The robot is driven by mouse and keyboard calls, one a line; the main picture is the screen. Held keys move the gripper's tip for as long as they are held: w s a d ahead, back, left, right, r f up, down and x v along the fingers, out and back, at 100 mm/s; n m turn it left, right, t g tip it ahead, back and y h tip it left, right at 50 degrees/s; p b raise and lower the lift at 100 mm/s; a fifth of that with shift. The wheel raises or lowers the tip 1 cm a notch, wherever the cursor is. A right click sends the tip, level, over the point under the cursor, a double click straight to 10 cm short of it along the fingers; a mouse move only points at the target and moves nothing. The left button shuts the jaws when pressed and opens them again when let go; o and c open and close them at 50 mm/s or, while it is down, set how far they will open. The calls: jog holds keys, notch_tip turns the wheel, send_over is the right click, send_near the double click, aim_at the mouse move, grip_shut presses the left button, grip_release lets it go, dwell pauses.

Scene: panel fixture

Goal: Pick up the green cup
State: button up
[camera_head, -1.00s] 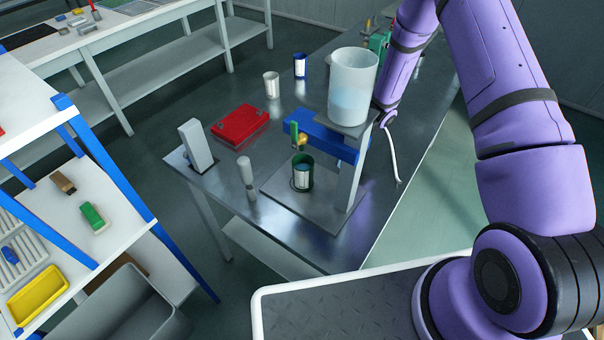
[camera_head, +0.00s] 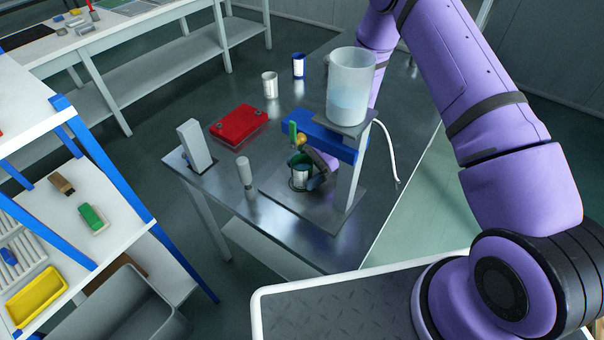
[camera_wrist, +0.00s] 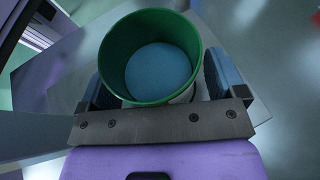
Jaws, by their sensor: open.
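The green cup (camera_head: 299,176) stands upright on the base of the dispenser fixture, below its tap (camera_head: 301,140). It has a pale label. In the wrist view the green cup (camera_wrist: 150,55) shows blue contents or a blue bottom inside. My gripper (camera_wrist: 158,85) is open, with one finger on each side of the cup. I cannot tell whether either finger touches it. In the head view my gripper (camera_head: 316,170) is at the cup's right side, partly hidden behind the fixture's post.
A clear tank with blue liquid (camera_head: 350,95) sits atop the fixture, above a blue beam (camera_head: 320,135). A red box (camera_head: 238,123), a white cup (camera_head: 270,85), a blue cup (camera_head: 299,66) and a pale cylinder (camera_head: 244,171) stand on the metal table. A white cable hangs at right.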

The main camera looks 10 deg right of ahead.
jog(key=c, duration=1.2)
jog(key=shift+r, duration=0.2)
